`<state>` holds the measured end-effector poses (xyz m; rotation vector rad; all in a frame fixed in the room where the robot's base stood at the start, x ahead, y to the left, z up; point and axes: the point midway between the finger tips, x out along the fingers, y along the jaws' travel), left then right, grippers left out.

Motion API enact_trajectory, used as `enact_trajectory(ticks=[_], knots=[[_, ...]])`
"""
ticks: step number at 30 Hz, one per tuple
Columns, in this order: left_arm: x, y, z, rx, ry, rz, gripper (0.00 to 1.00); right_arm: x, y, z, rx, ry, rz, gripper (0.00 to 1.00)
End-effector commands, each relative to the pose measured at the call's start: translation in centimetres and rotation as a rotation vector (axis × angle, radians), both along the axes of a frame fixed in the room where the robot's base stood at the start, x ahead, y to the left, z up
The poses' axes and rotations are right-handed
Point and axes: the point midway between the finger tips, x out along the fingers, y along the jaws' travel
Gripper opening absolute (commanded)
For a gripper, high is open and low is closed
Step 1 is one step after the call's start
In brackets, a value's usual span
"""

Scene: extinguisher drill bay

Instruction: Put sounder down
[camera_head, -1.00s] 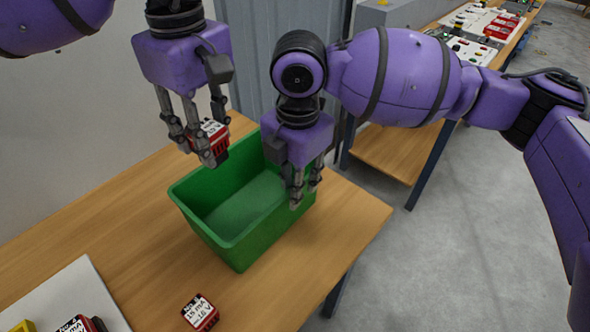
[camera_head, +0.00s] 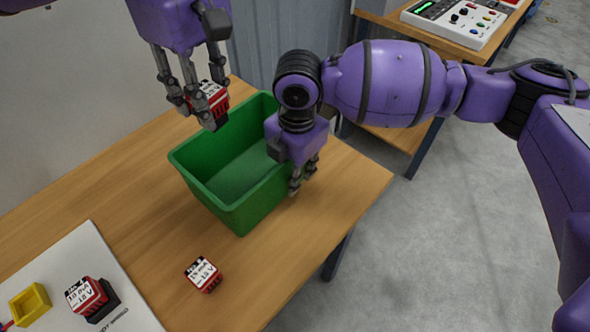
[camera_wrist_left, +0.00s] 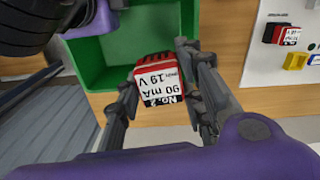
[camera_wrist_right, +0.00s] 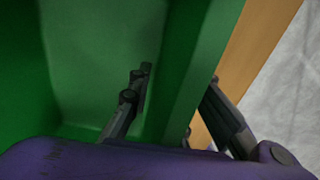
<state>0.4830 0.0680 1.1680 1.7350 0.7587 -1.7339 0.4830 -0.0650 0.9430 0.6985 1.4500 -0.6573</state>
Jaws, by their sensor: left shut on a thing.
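My left gripper (camera_head: 203,113) is shut on a red sounder (camera_head: 214,98) with a white label. It holds the sounder in the air, near the back left of the green bin (camera_head: 203,196) in the head view. The left wrist view shows the held sounder (camera_wrist_left: 158,82) between the fingers, its label reading No 2, 90 mA, 19 V, with the bin beyond. My right gripper (camera_head: 303,180) is at the bin's right wall. In the right wrist view its fingers are spread on either side of the wall (camera_wrist_right: 190,75), one inside; the bin's visible interior is empty.
A second red sounder (camera_head: 203,275) lies on the wooden table (camera_head: 140,210) in front of the bin. A white board (camera_head: 60,255) at front left carries another red block (camera_head: 86,295) and a yellow holder (camera_head: 30,304). A console (camera_head: 465,22) stands on a table behind.

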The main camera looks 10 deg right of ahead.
Motion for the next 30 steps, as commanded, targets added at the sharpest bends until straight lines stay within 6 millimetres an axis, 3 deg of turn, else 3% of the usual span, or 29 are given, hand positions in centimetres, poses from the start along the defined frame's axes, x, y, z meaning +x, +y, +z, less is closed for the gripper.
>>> enact_trajectory(ticks=[3,15,17,25,30], knots=[[0.0,0.0,0.0,-0.001,-0.001,0.000,0.06,0.0,0.0,0.0,0.000,0.000,0.000,0.00],[-0.2,0.1,-0.5,0.001,0.002,0.002,0.06,0.0,0.0,0.1,0.000,0.000,0.000,0.00],[-0.5,0.2,-1.6,0.001,0.004,0.002,0.06,0.0,0.0,0.1,0.000,0.000,0.000,0.00],[-1.9,0.0,-9.5,0.000,0.009,-0.037,0.06,0.0,0.0,0.0,0.001,-0.001,0.000,0.00],[-1.2,-0.2,-12.5,0.000,0.003,-0.087,0.06,0.0,0.0,0.1,0.001,-0.001,0.000,0.00]])
